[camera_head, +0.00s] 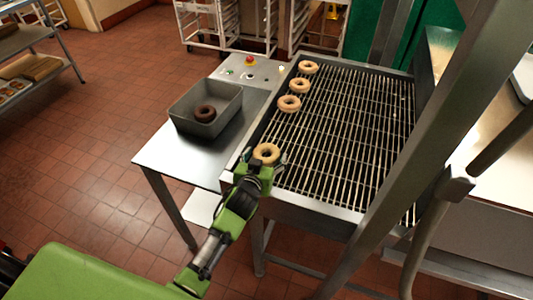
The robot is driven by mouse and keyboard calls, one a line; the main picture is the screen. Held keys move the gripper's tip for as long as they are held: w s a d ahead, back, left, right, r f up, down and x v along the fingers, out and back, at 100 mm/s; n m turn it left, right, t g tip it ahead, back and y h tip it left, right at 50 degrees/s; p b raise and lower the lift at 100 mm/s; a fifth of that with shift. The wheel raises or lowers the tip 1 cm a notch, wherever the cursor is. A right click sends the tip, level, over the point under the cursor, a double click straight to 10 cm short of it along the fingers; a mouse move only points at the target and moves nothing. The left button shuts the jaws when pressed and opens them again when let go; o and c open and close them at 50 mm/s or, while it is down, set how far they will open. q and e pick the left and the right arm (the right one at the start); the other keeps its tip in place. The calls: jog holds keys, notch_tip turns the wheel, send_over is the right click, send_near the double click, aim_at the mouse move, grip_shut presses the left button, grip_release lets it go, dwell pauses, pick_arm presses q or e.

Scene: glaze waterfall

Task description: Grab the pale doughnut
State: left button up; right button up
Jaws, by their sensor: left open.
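Several pale doughnuts lie along the left side of a wire conveyor grate (345,125). The nearest pale doughnut (267,153) is at the grate's near left corner. Further back are another pale doughnut (289,103), one behind it (300,85) and the farthest one (308,67). My left gripper (263,166) is open at the near side of the nearest doughnut, with its fingers close around that edge. I cannot tell whether they touch it. My right gripper is not in view.
A grey bin (207,112) holding a dark doughnut (204,113) stands on a steel side table (180,153) left of the grate. A control panel with a red button (249,61) is behind it. A slanted metal post (430,130) blocks part of the right side.

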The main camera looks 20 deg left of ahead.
pick_arm(q)
jog(key=shift+w, duration=0.15)
jog(key=c, duration=0.9)
jog(key=shift+o, duration=0.2)
